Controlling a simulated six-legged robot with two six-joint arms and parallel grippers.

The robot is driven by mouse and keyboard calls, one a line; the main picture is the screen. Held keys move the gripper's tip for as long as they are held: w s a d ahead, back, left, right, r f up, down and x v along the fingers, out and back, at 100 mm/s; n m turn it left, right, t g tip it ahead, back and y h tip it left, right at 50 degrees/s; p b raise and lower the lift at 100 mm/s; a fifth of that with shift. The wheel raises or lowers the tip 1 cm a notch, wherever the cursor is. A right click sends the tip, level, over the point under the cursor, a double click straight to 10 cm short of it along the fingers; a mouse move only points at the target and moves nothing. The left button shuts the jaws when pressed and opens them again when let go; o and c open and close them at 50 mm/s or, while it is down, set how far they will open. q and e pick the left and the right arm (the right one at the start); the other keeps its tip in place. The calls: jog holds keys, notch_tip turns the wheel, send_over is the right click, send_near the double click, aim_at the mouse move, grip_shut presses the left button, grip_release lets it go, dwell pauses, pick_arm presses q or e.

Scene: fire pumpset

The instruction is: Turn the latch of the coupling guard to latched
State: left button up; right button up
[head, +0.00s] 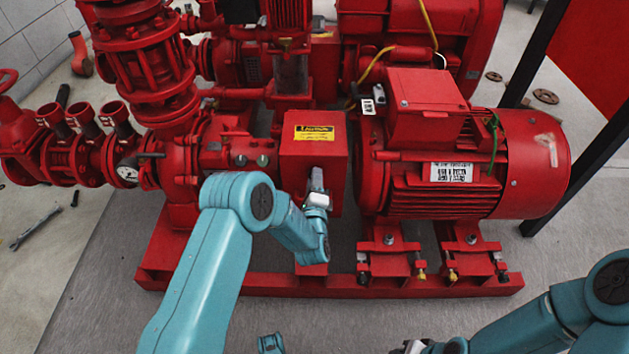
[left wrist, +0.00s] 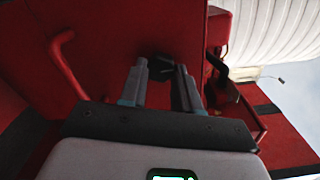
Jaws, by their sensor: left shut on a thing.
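The coupling guard (head: 312,150) is a red box with a yellow warning label, between the pump and the motor. My left gripper (head: 317,180) is at the guard's front face, and its wrist hides part of that face. In the left wrist view its two grey fingers (left wrist: 160,75) reach to the red face and are shut on the small dark latch (left wrist: 158,62). The fingers hide part of the latch, and its exact angle is hard to tell. Only a pale part of my right arm's end shows at the bottom edge; its fingers cannot be made out.
The red motor (head: 470,165) stands close to the right of the guard. Red pump pipework (head: 150,75) stands to the left. A red base frame (head: 240,285) runs below. A bent red bar (left wrist: 65,62) stands left of the fingers. Grey floor in front is clear.

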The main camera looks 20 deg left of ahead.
pick_arm(q)
jog(key=shift+m, duration=0.4)
jog(key=o, duration=1.1)
jog(key=shift+c, duration=0.2)
pick_arm(e)
notch_tip(320, 180, up, 4)
jog(key=s+p, duration=0.1)
jog(key=p, duration=0.4)
pick_arm(q)
jog(key=b+v, duration=0.7)
jog(key=v, duration=0.9)
jog(key=shift+s, duration=0.2)
pick_arm(e)
notch_tip(320, 180, down, 6)
jog(key=w, duration=0.2)
jog(key=shift+w+d+f+t, duration=0.15)
jog(key=shift+w+t, duration=0.15)
jog(key=shift+w, duration=0.05)
